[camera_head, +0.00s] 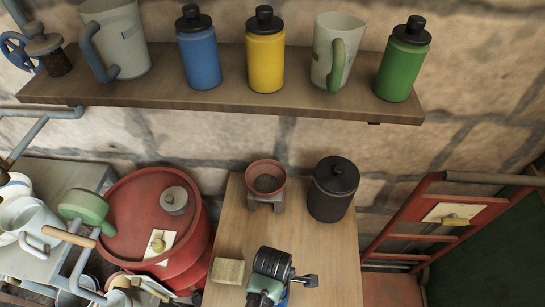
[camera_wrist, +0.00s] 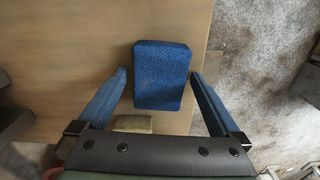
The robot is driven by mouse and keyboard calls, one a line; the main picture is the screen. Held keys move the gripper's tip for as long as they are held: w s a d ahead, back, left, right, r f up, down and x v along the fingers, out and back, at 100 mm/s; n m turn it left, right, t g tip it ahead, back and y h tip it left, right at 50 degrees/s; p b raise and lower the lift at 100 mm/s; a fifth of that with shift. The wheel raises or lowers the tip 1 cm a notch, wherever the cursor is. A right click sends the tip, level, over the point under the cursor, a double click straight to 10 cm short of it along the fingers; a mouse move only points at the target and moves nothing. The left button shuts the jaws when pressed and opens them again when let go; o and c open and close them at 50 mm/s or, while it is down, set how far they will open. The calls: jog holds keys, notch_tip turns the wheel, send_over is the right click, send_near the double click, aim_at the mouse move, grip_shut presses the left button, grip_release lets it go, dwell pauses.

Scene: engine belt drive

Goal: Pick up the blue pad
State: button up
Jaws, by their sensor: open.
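The blue pad (camera_wrist: 161,75) is a textured blue block lying on the wooden table, close to the table's right edge in the wrist view. My gripper (camera_wrist: 160,84) is open, with one blue finger to each side of the pad. A gap shows between each finger and the pad, and nothing is held. The right finger is seen over the floor past the table edge. In the head view my wrist and gripper (camera_head: 270,275) are over the front of the table, and I cannot make out the pad clearly there.
A tan block (camera_head: 228,271) sits left of my gripper; it also shows in the wrist view (camera_wrist: 132,123). A red bowl on a stand (camera_head: 266,178) and a dark lidded canister (camera_head: 333,190) stand at the table's back. A red barrel (camera_head: 135,215) is at left.

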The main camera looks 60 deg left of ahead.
jog(key=shift+f, duration=0.15)
jog(key=c, duration=1.2)
notch_tip(320, 180, up, 10)
jog(key=shift+r+p, duration=0.1)
jog(key=shift+p, duration=0.3)
jog(key=shift+c, duration=0.2)
